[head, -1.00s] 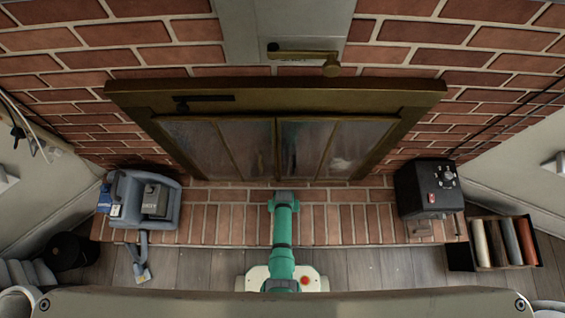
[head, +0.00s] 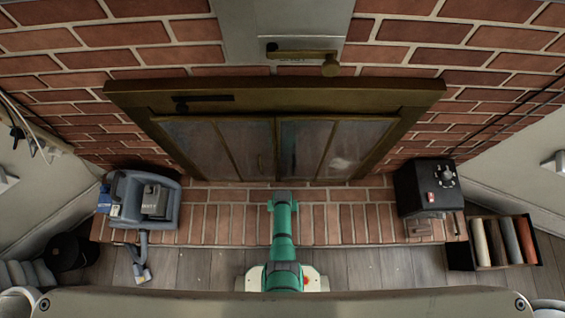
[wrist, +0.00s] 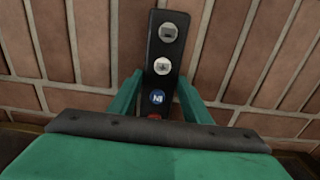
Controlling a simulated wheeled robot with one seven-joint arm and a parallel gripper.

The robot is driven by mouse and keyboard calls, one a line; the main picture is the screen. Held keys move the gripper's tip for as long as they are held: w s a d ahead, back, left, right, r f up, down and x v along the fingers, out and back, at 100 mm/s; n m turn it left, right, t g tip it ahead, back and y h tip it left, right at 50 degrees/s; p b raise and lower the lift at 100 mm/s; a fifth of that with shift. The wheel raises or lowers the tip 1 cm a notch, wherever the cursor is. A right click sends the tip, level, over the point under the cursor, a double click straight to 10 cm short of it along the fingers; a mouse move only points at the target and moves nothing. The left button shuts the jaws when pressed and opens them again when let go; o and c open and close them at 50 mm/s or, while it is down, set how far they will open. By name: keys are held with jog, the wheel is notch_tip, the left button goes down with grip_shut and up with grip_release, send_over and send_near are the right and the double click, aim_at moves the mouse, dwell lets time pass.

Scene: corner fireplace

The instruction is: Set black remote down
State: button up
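The black remote (wrist: 164,48) shows in the wrist view as a long dark bar with round pale and blue buttons. A red button at its near end is partly hidden by my gripper. My gripper (wrist: 161,78) has its two green fingers on either side of the remote, with the tips at its edges, shut on it. Brickwork fills the view behind the remote; I cannot tell whether they touch. In the head view, my green arm reaches over the brick hearth (head: 234,222). The remote cannot be made out there.
A grey-blue case (head: 128,198) stands at the hearth's left end. A black box with dials (head: 420,190) stands at its right end, beside a crate of rolls (head: 464,257). The glazed fireplace doors (head: 255,150) rise behind. The middle of the hearth is clear around my arm.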

jog(key=o, duration=0.4)
jog(key=shift+c, duration=0.2)
jog(key=shift+r, duration=0.1)
jog(key=s+r+t, duration=0.5)
jog(key=r, duration=1.4)
jog(key=s+r+t, duration=0.4)
jog(key=r+t, duration=0.1)
jog(key=r, duration=1.5)
jog(key=s+r+t, duration=0.5)
jog(key=r, duration=1.4)
jog(key=shift+s+r, duration=0.3)
